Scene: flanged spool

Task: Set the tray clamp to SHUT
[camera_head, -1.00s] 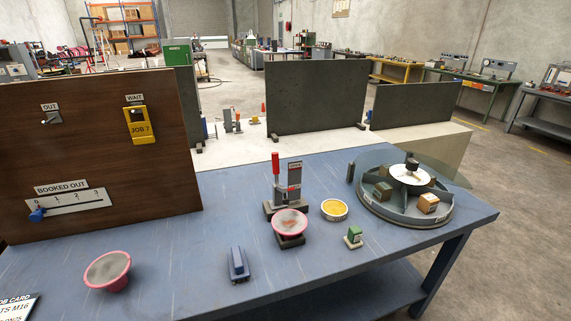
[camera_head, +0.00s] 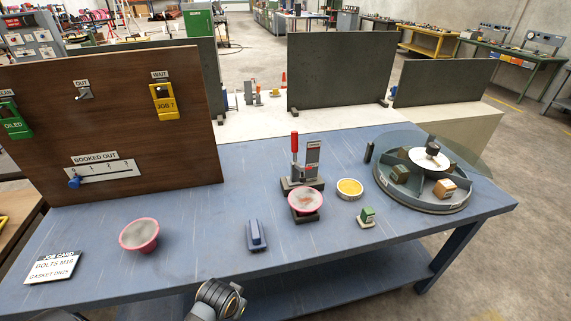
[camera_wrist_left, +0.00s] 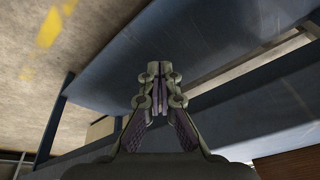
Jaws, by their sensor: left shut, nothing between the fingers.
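The tray clamp (camera_head: 296,160) stands on the blue bench right of the middle in the head view. Its red handle is upright, beside a grey plate with small labels that I cannot read surely. A pink-rimmed round dish (camera_head: 305,201) sits on a dark block at the clamp's front. My left gripper (camera_wrist_left: 158,78) is shut and empty in the left wrist view, near the bench's edge and legs, apart from the clamp. A grey part of my own arm shows at the head view's bottom edge. My right gripper is not in view.
A blue block-shaped thing (camera_head: 256,237), a yellow-topped round tin (camera_head: 349,188) and a small green-topped item (camera_head: 366,216) are near the clamp. A pink bowl (camera_head: 139,235) and job card (camera_head: 53,267) lie left. A divided round carousel (camera_head: 417,203) stands right. A wooden board (camera_head: 120,130) rises behind left.

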